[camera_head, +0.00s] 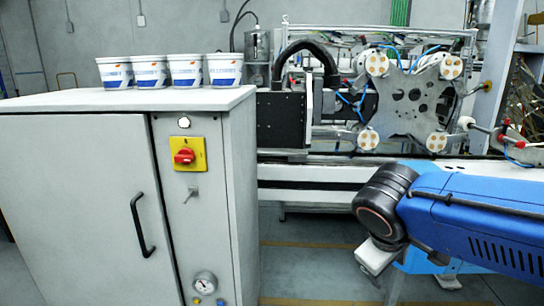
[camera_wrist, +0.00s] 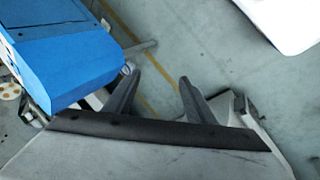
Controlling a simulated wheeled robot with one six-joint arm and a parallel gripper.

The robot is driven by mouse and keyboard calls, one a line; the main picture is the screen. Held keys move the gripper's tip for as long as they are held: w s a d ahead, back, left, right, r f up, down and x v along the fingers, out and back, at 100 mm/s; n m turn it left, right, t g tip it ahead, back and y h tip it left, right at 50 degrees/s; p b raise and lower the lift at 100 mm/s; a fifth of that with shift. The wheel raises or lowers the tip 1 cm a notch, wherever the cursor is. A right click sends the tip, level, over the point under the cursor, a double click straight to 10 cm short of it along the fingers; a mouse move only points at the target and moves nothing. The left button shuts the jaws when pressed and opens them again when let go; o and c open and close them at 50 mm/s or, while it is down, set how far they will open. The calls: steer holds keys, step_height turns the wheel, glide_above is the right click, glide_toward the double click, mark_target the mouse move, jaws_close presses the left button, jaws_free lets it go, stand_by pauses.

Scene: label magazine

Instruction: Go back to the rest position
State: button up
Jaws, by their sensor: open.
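My gripper (camera_wrist: 156,88) shows in the wrist view with its two dark fingers apart and nothing between them. Below the fingers in that picture is grey floor with a yellow line. In the head view my blue arm reaches in from the right, in front of the machine, and the gripper's fingers cannot be made out there.
A white cabinet (camera_head: 75,190) with a red switch (camera_head: 185,156) fills the left. Several white tubs (camera_head: 150,71) stand in a row on its top. A labelling machine (camera_head: 410,100) with round suction pads stands behind my arm. Open floor (camera_head: 310,260) lies between cabinet and arm.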

steer(key=s+d+f+m+y, duration=0.3)
steer(key=s+d+f+m, duration=0.1)
steer(key=s, duration=0.4)
steer(key=shift+f+m+t+y, duration=0.35)
steer(key=shift+f+m, duration=0.3)
steer(key=shift+m, duration=0.45)
